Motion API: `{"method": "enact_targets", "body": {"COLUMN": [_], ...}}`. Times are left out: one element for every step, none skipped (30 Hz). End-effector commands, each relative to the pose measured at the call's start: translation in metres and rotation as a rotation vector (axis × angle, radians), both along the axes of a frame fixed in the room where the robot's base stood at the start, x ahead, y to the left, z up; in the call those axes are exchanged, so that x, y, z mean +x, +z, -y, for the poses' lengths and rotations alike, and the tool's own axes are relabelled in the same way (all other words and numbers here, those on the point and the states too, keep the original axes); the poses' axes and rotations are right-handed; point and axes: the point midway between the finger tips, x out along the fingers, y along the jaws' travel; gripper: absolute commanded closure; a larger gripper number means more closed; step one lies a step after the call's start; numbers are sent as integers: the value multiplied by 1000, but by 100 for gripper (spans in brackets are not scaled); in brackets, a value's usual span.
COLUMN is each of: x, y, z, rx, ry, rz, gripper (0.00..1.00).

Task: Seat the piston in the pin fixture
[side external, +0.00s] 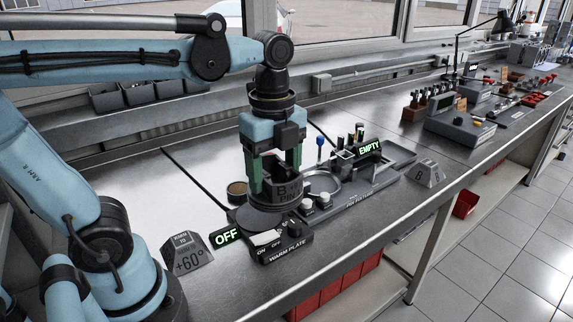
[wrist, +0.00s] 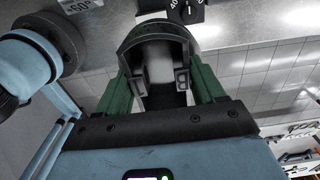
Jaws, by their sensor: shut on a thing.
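The dark grey piston (side external: 278,190) is between the green fingers of my gripper (side external: 275,175), which is shut on it. White lettering shows on its side. In the wrist view the piston (wrist: 160,42) sits between both fingers (wrist: 162,90), its hollow open side and inner bosses facing the camera. In the side view it is over the round warm plate (side external: 243,218); I cannot tell whether it touches. The pin fixture (side external: 372,188) is a grey tray just right, with a round ring (side external: 322,181) partly hidden behind my gripper and the piston.
A green-lit EMPTY sign (side external: 369,149) stands behind the fixture, and a lit OFF sign (side external: 226,236) beside the warm plate. A blue-topped upright tool (side external: 320,146) and small cylinders stand near the ring. Wedge-shaped grey signs (side external: 187,255) flank the work.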

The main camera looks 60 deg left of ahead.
Motion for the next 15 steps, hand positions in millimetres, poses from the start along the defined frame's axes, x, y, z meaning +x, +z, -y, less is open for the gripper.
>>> {"method": "enact_targets", "body": {"x": [0,0,0,5,11,17,22,27,33,38,44,52,58,64,73], "y": [9,14,21,23,24,27,29,30,33,34,36,38,40,42,44], "z": [0,0,0,-1,-3,-5,-6,-8,-10,-12,-13,-16,-18,-21,-25], "rx": [0,0,0,0,0,0,0,0,0,0,0,0,0,0,0], "ry": [0,0,0,2,3,3,3,2,2,3,3,3,3,3,4], "rz": [0,0,0,0,0,0,0,0,0,0,0,0,1,1,1], "gripper": [80,80,80,80,80,80,80,80,80,80,80,80,80,80,80]}}
